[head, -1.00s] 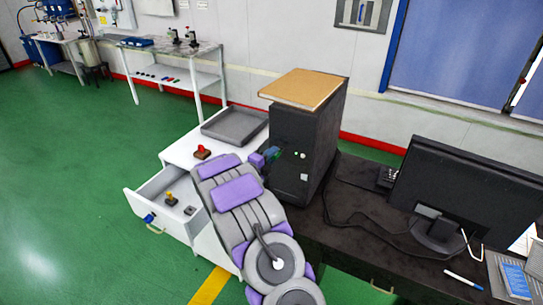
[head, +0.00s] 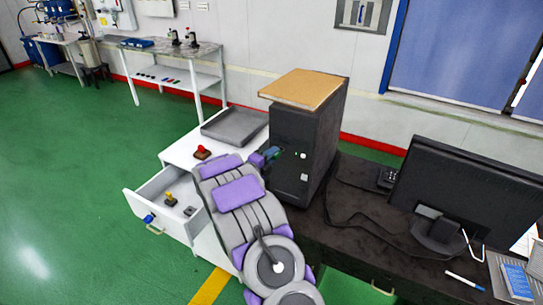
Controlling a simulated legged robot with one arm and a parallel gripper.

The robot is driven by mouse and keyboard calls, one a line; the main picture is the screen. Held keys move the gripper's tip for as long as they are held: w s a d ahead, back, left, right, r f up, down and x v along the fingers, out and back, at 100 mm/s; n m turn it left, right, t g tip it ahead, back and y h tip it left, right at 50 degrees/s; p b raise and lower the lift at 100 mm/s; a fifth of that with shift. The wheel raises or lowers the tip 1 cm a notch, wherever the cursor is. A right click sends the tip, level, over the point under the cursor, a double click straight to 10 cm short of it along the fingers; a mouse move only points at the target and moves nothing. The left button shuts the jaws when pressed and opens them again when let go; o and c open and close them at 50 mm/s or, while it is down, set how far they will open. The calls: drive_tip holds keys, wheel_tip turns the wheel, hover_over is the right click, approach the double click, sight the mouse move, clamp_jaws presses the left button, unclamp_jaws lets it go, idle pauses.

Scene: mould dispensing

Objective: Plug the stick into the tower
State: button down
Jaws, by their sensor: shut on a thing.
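The tower is a black computer case (head: 291,152) standing upright on the dark desk, with a wooden board on its top. My gripper (head: 272,153) is at the tower's front panel, at the end of my grey and purple arm. A small dark teal piece shows at the gripper's tip against the panel. It looks like the stick, but it is small and partly hidden. I cannot tell whether it is inside a port or only touching the panel.
A white cabinet has an open drawer (head: 140,204) holding small items. A red-topped button (head: 202,152) and a grey tray (head: 235,126) are on the cabinet. A monitor (head: 468,205) and cables are on the desk at right. Green floor is free at left.

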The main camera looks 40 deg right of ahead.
drive_tip(key=shift+x, duration=0.9)
idle(0.3)
drive_tip(key=shift+w+d+r, duration=0.1)
drive_tip(key=shift+w+r, duration=0.05)
drive_tip(key=shift+w, duration=0.15)
idle(0.4)
drive_tip(key=c, duration=1.3)
unclamp_jaws()
drive_tip(key=shift+s, duration=0.1)
drive_tip(key=o, duration=0.3)
drive_tip(key=shift+s+d, duration=0.1)
